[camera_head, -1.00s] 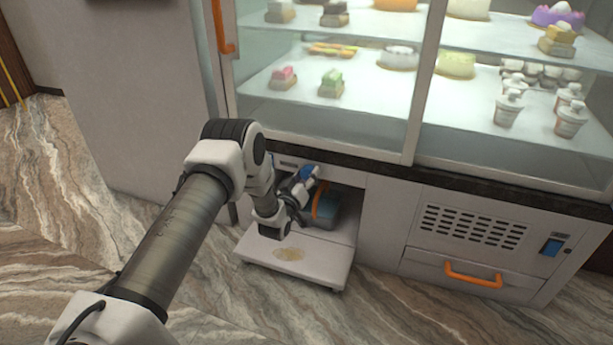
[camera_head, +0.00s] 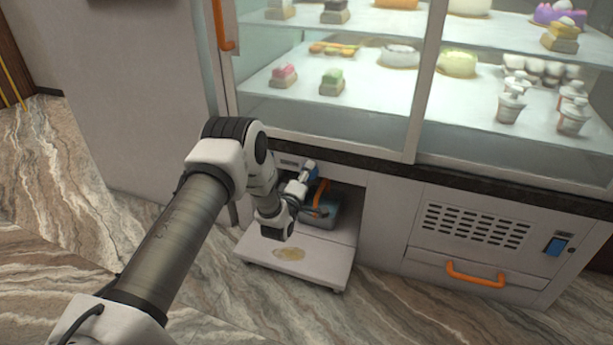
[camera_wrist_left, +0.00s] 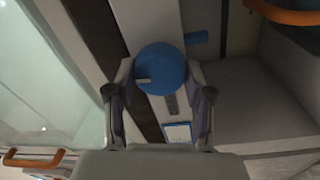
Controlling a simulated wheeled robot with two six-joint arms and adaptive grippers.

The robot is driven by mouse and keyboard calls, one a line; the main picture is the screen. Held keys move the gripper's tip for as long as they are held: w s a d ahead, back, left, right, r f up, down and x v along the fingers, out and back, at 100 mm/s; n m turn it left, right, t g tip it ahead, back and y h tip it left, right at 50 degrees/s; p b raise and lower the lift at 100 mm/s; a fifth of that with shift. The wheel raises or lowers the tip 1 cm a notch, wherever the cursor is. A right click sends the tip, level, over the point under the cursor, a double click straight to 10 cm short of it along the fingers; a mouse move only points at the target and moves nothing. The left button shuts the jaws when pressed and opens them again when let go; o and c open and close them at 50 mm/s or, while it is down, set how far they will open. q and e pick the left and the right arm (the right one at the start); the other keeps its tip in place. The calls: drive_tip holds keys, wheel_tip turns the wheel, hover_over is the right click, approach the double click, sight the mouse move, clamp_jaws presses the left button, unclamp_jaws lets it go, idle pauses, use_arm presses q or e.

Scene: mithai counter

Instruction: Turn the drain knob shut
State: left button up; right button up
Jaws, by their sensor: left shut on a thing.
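The drain knob is a round blue knob (camera_wrist_left: 162,65) with a pale pointer mark, seen between the two fingers of my left gripper (camera_wrist_left: 158,92) in the left wrist view. In the head view a bit of the blue knob (camera_head: 311,167) shows past my left gripper (camera_head: 301,182), at the top of the open lower compartment. The left gripper is shut on the knob, one finger on each side. The gripper and wrist hide part of the knob in the head view. My right gripper is out of view.
A blue-grey box with an orange handle (camera_head: 322,198) sits in the open compartment. A lowered white flap (camera_head: 318,262) with a yellowish stain is below. The glass case with sweets is above. An orange-handled drawer (camera_head: 474,276) is at right. Marble floor in front is clear.

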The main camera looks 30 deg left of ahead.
use_arm(q)
drive_tip(key=shift+n, duration=0.5)
drive_tip(key=o, duration=1.2)
drive_tip(key=shift+c, duration=0.2)
drive_tip(key=v, duration=1.2)
